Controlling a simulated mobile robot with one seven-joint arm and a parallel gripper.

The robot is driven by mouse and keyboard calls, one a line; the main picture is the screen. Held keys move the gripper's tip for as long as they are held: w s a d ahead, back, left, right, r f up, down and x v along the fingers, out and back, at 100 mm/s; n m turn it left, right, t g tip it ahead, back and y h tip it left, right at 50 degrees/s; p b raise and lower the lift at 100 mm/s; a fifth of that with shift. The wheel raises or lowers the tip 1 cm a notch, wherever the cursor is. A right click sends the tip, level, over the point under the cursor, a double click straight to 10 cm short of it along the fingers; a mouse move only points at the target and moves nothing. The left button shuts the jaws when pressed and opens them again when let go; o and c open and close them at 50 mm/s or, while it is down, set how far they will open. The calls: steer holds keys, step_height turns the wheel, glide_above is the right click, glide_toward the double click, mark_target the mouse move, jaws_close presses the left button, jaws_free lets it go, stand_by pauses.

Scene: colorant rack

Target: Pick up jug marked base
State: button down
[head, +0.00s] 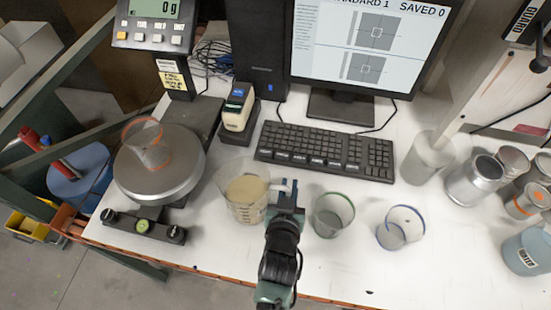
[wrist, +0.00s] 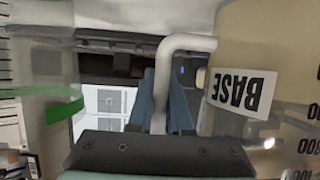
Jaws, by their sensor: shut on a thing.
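The jug marked base (head: 243,202) is a clear measuring jug with beige contents. It stands on the white bench, right of the scale, in the head view. In the wrist view its wall is at the right, with the BASE label (wrist: 242,93) upside down and volume marks below it. Its pale handle (wrist: 166,88) runs between my gripper's fingers. My gripper (head: 286,196) is shut on the handle, at the jug's right side. The wrist view shows the gripper (wrist: 168,100) close up. I cannot tell whether the jug's bottom touches the bench.
A green-rimmed cup (head: 333,214) stands just right of my gripper, and a blue-rimmed cup (head: 400,227) farther right. The scale (head: 160,180) bears an orange-rimmed cup (head: 147,145). The keyboard (head: 325,150) lies behind. Metal cans (head: 475,181) stand at the right.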

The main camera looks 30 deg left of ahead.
steer(key=shift+w+r, duration=0.1)
steer(key=shift+r, duration=0.15)
